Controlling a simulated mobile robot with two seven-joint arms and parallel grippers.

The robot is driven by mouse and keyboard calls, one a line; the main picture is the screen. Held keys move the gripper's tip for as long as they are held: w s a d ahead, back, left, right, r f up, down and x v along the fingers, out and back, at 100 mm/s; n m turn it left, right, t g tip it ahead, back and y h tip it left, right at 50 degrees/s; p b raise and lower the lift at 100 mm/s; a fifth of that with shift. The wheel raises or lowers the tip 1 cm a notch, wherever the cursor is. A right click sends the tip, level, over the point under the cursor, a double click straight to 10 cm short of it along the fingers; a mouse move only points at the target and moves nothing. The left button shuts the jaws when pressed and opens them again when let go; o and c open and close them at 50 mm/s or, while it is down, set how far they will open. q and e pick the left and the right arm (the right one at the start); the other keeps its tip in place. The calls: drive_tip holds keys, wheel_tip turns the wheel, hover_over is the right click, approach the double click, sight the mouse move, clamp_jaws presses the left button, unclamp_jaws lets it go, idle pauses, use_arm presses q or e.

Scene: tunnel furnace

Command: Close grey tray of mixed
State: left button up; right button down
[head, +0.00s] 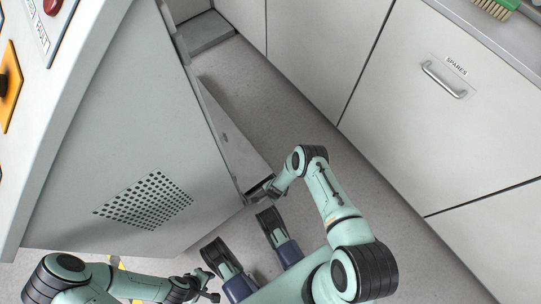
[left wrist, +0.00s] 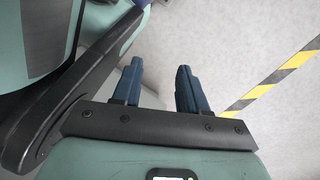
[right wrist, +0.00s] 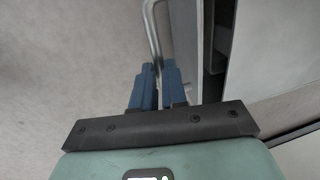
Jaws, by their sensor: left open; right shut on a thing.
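A grey drawer-like tray (head: 232,145) stands out from the far side of the grey cabinet, low over the floor. A dark gap shows at its near end. No label reading "mixed" is legible, and its contents are hidden. My right gripper (head: 262,188) is at that near end. In the right wrist view my right gripper (right wrist: 159,85) is shut on a thin metal bar handle (right wrist: 151,30) beside a grey front (right wrist: 188,50). My left gripper (head: 213,296) is low at the bottom of the head view. The left wrist view shows it (left wrist: 157,85) open and empty above the floor.
The grey cabinet (head: 120,130) with a perforated vent fills the left. White drawer fronts, one with a "SPARES" handle (head: 448,80), line the right under a counter with a green brush (head: 494,8). A strip of bare floor (head: 290,110) runs between. Yellow-black tape (left wrist: 280,75) marks the floor.

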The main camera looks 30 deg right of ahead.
drive_tip(key=shift+w+r, duration=0.1)
drive_tip(key=shift+w, duration=0.25)
drive_tip(key=c, duration=1.2)
unclamp_jaws()
drive_tip(key=shift+o, duration=0.2)
use_arm(q)
drive_tip(key=shift+w, duration=0.1)
use_arm(e)
drive_tip(key=shift+s, duration=0.1)
drive_tip(key=shift+r, duration=0.15)
use_arm(q)
drive_tip(key=w+d+r+t+p, duration=0.2)
drive_tip(key=w+r+t+p, duration=0.1)
drive_tip(key=w+r+p, duration=0.3)
drive_tip(key=shift+w+d+r+m, duration=0.15)
drive_tip(key=shift+w+r+m, duration=0.25)
drive_tip(key=shift+w+r, duration=0.95)
use_arm(e)
wheel_tip(320, 180, up, 13)
drive_tip(key=s, duration=0.2)
drive_tip(key=shift+s, duration=0.25)
use_arm(q)
drive_tip(key=shift+s+r, duration=0.2)
drive_tip(key=shift+s, duration=0.05)
use_arm(e)
drive_tip(key=shift+d, duration=0.1)
